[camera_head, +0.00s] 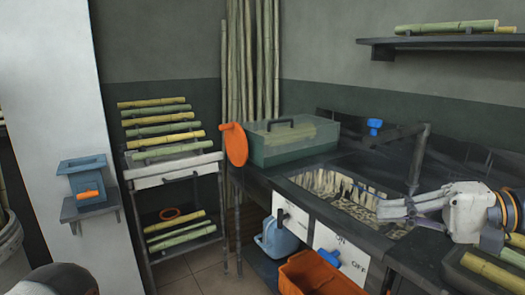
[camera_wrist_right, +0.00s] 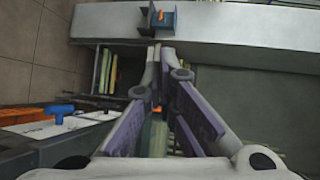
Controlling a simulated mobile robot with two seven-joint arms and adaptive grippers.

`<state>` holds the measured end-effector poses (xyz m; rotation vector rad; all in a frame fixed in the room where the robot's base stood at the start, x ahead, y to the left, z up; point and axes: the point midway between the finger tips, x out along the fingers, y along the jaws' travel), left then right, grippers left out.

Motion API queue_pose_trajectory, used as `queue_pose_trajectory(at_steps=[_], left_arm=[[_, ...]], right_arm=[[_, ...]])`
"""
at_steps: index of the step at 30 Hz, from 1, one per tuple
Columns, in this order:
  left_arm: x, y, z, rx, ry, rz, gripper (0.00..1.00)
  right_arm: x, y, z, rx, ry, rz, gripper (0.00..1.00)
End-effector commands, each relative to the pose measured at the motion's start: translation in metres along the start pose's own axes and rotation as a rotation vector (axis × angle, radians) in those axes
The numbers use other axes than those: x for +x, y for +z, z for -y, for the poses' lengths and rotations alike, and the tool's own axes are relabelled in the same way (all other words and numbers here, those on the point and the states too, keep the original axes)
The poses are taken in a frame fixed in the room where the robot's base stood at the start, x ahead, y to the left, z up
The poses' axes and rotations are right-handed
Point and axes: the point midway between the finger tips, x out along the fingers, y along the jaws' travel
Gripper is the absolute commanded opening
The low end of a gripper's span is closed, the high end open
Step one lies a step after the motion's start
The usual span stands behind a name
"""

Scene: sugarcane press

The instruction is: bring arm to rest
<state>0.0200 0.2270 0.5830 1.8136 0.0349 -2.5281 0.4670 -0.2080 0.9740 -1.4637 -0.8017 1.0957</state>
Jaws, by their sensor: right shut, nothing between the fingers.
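In the right wrist view the two fingertips of this gripper (camera_wrist_right: 160,58) come together near the top middle. A green shape shows behind the fingers there, and I cannot tell what it is. My left gripper is not in view.
A green lidded box (camera_head: 290,143) stands at the counter's far end. Sugarcane stalks (camera_head: 490,272) lie at front right. An orange crate (camera_head: 315,272) sits below the counter.

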Motion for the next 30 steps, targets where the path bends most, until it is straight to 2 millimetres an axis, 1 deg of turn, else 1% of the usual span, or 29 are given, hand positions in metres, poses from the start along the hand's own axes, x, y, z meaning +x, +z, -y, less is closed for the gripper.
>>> queue_pose_trajectory(at_steps=[1,2,3,5,6,8,9,11,12,14,15,18,21,24,30], left_arm=[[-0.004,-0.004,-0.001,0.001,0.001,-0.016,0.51],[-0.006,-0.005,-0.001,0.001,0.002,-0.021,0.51],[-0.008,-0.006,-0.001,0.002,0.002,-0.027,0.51],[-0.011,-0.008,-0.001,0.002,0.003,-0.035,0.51],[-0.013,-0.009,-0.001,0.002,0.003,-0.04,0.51],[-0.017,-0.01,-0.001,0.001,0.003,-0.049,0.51],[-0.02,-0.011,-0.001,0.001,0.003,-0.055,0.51],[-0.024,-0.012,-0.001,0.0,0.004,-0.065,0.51],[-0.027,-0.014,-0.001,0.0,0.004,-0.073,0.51],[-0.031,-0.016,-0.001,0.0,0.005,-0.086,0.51],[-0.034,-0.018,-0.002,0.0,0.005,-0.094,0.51],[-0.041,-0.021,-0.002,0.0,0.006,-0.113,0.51],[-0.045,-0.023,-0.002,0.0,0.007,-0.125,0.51],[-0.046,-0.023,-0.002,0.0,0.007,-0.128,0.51],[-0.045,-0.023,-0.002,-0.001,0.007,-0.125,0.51]], right_arm=[[0.021,0.011,-0.032,0.046,0.1,0.013,0.0],[0.033,0.018,-0.054,0.072,0.163,0.018,0.0],[0.046,0.031,-0.086,0.105,0.249,0.026,0.0],[0.062,0.055,-0.134,0.146,0.385,0.042,0.0],[0.068,0.074,-0.166,0.167,0.479,0.054,0.0],[0.071,0.109,-0.215,0.188,0.623,0.076,0.0],[0.068,0.134,-0.246,0.193,0.721,0.093,0.0],[0.057,0.175,-0.289,0.185,0.864,0.123,0.0],[0.045,0.204,-0.314,0.172,0.958,0.148,0.0],[0.022,0.246,-0.344,0.132,1.087,0.188,0.0],[0.004,0.273,-0.359,0.097,1.162,0.219,0.0],[-0.038,0.329,-0.379,-0.005,1.302,0.295,0.0],[-0.068,0.362,-0.382,-0.094,1.37,0.353,0.0],[-0.081,0.375,-0.381,-0.141,1.391,0.379,0.0],[-0.082,0.376,-0.382,-0.145,1.393,0.379,0.0]])
